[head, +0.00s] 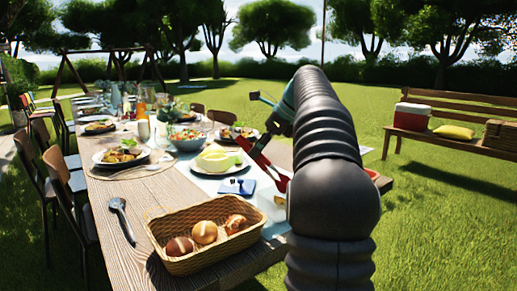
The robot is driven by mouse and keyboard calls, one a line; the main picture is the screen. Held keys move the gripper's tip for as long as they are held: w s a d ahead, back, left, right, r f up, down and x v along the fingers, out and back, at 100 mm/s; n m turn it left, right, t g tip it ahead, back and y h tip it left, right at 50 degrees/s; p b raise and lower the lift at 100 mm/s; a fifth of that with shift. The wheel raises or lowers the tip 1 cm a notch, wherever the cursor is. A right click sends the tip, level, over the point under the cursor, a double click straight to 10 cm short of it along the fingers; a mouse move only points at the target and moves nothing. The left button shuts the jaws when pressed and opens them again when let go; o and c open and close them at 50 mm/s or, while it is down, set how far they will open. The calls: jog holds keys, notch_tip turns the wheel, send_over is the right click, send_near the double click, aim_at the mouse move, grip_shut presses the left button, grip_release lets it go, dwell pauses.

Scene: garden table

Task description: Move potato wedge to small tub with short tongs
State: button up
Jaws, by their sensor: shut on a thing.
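My gripper (262,150) is over the near right part of the table, partly hidden behind my dark ribbed arm. Red and dark narrow parts reach down and left from it. They look like the short tongs (252,152), but my arm hides where they are gripped. I cannot make out a potato wedge for certain. A plate with pale yellow-green food (216,160) lies left of the gripper. A clear small container (271,205), possibly the small tub, stands behind the bread basket, partly hidden by my arm.
A wicker basket (188,264) with bread rolls sits at the near table edge. A dark spoon (122,218) lies to its left on bare wood. A blue item (236,187), a salad bowl (187,138) and plates (121,157) stand farther back. A bench (462,143) is on the right.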

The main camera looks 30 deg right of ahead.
notch_tip(320, 180, up, 10)
jog(key=shift+p, duration=0.4)
dwell(0.6)
dwell(0.7)
